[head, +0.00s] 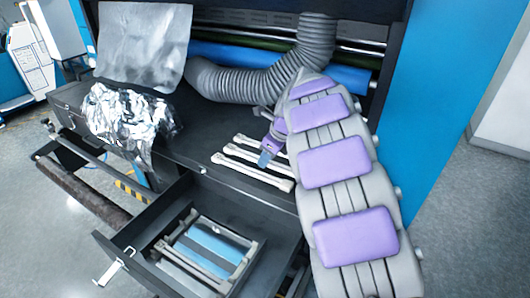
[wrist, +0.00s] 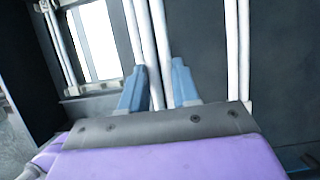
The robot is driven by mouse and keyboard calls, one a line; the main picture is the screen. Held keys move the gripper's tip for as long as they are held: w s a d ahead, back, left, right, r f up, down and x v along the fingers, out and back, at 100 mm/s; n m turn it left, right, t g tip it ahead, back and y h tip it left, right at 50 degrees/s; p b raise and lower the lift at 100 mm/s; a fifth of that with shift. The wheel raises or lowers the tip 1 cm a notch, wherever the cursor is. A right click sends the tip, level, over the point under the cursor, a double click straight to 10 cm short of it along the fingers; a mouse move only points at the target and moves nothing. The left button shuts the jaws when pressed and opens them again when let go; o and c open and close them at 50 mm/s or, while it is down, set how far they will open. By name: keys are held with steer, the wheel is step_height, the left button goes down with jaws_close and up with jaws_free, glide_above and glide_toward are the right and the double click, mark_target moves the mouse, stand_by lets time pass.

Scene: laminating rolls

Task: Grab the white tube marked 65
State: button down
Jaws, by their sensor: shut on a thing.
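Several white tubes (head: 250,160) lie side by side on the black machine bed in the head view. No 65 mark can be read on any of them. My gripper (head: 266,158) is at these tubes, near their right part. In the wrist view, its two blue fingers (wrist: 159,88) stand on either side of white tubing (wrist: 161,50) and are shut on it. Two white lengths run close together there, and I cannot tell whether both are gripped. Another white tube (wrist: 237,50) lies apart to the right. The contact itself is partly hidden.
An open black drawer (head: 123,243) in front holds a framed piece (head: 255,252) with blue strips. Crumpled silver foil (head: 130,115) and a grey sheet (head: 145,45) are at the left. A grey corrugated hose (head: 240,83) lies behind the tubes. A blue panel (head: 430,110) stands at the right.

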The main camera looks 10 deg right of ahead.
steer(key=s, duration=1)
steer(key=shift+r+b, duration=0.35)
steer(key=shift+r, duration=0.05)
